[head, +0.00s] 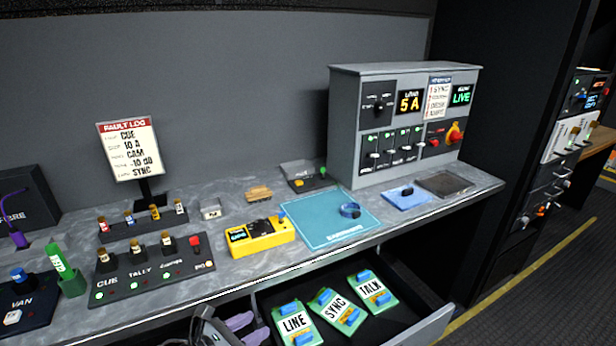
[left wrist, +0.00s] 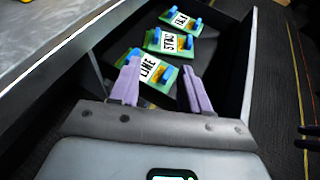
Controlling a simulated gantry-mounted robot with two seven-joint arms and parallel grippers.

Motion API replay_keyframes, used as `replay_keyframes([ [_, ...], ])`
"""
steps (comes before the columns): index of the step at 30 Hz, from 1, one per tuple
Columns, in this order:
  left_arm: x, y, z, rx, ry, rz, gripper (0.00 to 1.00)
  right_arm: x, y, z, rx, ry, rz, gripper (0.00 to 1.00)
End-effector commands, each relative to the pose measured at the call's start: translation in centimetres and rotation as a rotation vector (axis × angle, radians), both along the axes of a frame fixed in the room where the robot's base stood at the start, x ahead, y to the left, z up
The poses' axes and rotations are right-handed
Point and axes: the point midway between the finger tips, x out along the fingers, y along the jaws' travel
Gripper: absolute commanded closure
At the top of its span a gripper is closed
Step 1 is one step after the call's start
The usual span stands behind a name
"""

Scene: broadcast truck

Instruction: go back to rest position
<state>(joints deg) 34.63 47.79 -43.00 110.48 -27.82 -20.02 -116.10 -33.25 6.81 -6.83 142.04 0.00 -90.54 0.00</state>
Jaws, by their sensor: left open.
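My left gripper (head: 249,328) is at the bottom of the head view, in front of the counter by the open drawer. Its two purple fingers stand apart and hold nothing. In the left wrist view the open fingers (left wrist: 160,76) point into the drawer, near the green LINE module (left wrist: 147,70). The LINE module (head: 296,323) also shows in the head view, just right of the gripper. I cannot tell whether a finger touches it.
The open drawer (head: 428,330) juts out below the counter and also holds the SYNC (head: 335,307) and TALK (head: 375,291) modules. On the counter (head: 180,297) are a yellow tester (head: 262,237), a teal mat (head: 320,222) and switch panels. The aisle floor at right is clear.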

Motion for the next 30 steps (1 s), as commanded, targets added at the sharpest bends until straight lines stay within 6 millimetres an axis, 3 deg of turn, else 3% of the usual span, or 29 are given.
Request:
replay_keyframes([
  [7, -2.2, -2.3, -0.1, -0.263, 0.204, 0.197, 0.53, -0.3, 0.2, 1.5, 0.002, 0.007, 0.005, 0.57],
  [16, -6.1, -2.9, -0.2, -0.714, 0.551, 0.584, 0.53, 0.5, -0.3, 4.3, -0.01, -0.013, 0.004, 0.57],
  [20, -9.4, -1.5, -0.7, -1.048, 0.791, 0.915, 0.53, 0.1, 0.1, 5.8, 0.001, -0.003, 0.004, 0.57],
  [24, -14.3, 1.8, -2.2, -1.442, 1.02, 1.37, 0.53, -0.1, 0.2, 7.5, 0.004, 0.001, 0.0, 0.57],
  [30, -21.5, 5.9, -4.2, -1.848, 1.13, 1.938, 0.53, -0.1, 0.1, 9.1, 0.003, 0.001, 0.0, 0.57],
])
